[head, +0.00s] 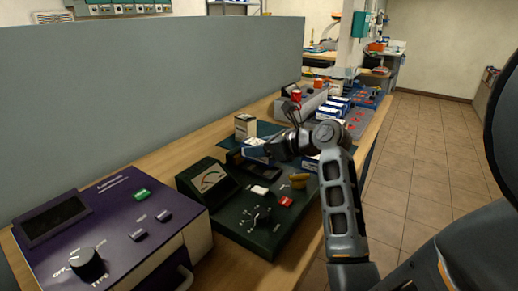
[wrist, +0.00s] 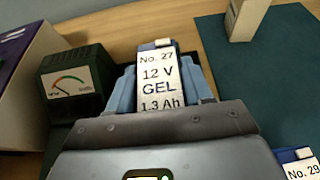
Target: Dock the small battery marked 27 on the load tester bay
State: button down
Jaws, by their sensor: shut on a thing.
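The small battery marked No. 27, 12 V GEL (wrist: 160,80), is blue with a white label. My gripper (wrist: 160,75) is shut on it, one finger on each side. In the head view the gripper (head: 264,149) holds the blue battery (head: 253,153) over the far end of the dark green load tester (head: 232,215). The tester's gauge (wrist: 78,82) shows left of the battery in the wrist view. The bay is mostly hidden by the gripper and battery. I cannot tell whether the battery touches it.
A purple unit (head: 120,215) stands at near left, before a grey partition (head: 150,90). A pale upright box (head: 245,126) stands on the green mat (wrist: 265,80) beyond the tester. Battery No. 29 (wrist: 298,168) is at lower right. More batteries (head: 335,107) stand farther along the bench.

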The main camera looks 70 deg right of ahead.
jog(key=shift+f+b, duration=1.15)
jog(key=shift+b, duration=0.15)
jog(key=shift+p, duration=1.65)
jog(key=shift+f, duration=0.55)
dwell(0.7)
jog(key=c, duration=0.8)
grip_release()
jog(key=shift+o, duration=0.3)
jog(key=shift+f, duration=0.15)
